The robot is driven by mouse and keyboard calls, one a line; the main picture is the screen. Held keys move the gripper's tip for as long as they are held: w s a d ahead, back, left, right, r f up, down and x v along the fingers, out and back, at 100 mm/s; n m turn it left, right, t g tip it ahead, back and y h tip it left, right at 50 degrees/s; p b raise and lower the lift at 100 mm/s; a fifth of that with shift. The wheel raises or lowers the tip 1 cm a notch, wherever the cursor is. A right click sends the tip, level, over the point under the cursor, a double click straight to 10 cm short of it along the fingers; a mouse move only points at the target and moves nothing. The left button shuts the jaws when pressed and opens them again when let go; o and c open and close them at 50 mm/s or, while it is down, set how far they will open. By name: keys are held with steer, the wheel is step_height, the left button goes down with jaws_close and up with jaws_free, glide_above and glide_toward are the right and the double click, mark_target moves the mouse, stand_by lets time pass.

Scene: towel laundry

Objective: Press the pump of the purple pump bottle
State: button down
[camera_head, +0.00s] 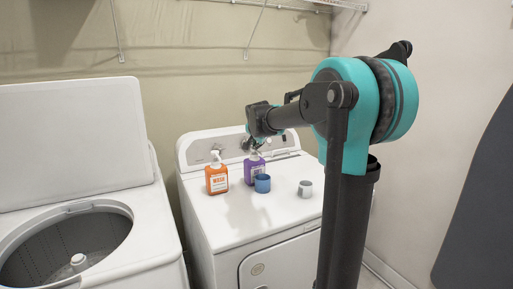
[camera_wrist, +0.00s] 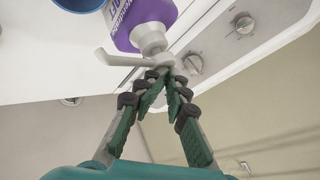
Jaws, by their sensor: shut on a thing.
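The purple pump bottle (camera_head: 249,172) stands upright on top of the white dryer, with a pale label on its front. In the wrist view its purple body (camera_wrist: 152,22) is at the top, and its grey pump head and spout (camera_wrist: 135,60) point left. My gripper (camera_wrist: 172,80) has its fingertips drawn together on the pump head at the side opposite the spout. In the head view my gripper (camera_head: 250,145) is just above the bottle, and part of the pump is hidden behind it.
An orange pump bottle (camera_head: 216,181) stands left of the purple one. A blue cup (camera_head: 262,184) is close in front, and a grey-white cup (camera_head: 305,189) is to the right. The dryer's control panel (camera_head: 205,147) rises behind. An open washer (camera_head: 150,245) stands at left.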

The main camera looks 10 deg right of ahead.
mark_target(256, 149)
steer(key=shift+a+r, duration=0.1)
steer(key=shift+r, duration=2.85)
